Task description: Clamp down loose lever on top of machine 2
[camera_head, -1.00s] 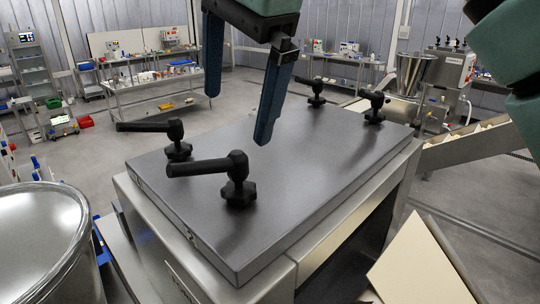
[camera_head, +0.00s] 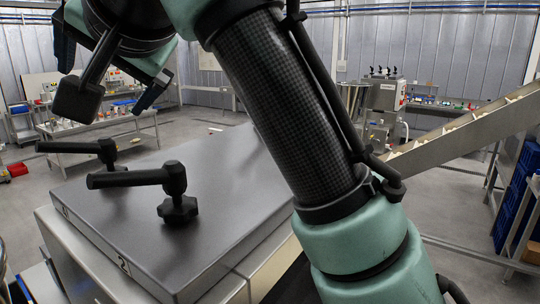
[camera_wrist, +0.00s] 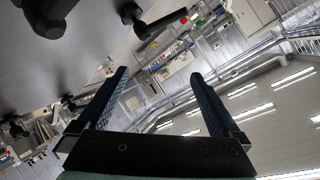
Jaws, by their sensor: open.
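Machine 2 (camera_head: 124,266) has a flat grey top and a "2" on its front edge. A black lever (camera_head: 130,180) on a star-shaped knob stands near the front, its handle pointing left. A second black lever (camera_head: 70,148) behind it also points left. I cannot tell from their pose which is loose. The far levers are hidden behind my arm in the head view. My gripper (camera_head: 107,66) is up at the left, above and beyond the two levers, apart from them. Its empty fingers are spread in the wrist view (camera_wrist: 158,100), where one lever (camera_wrist: 160,22) shows at the top.
My arm crosses the middle of the head view over the machine's right side. A sloped conveyor (camera_head: 465,128) and a hopper machine (camera_head: 383,97) stand behind at right. A shelf table (camera_head: 95,128) with items stands at the back left.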

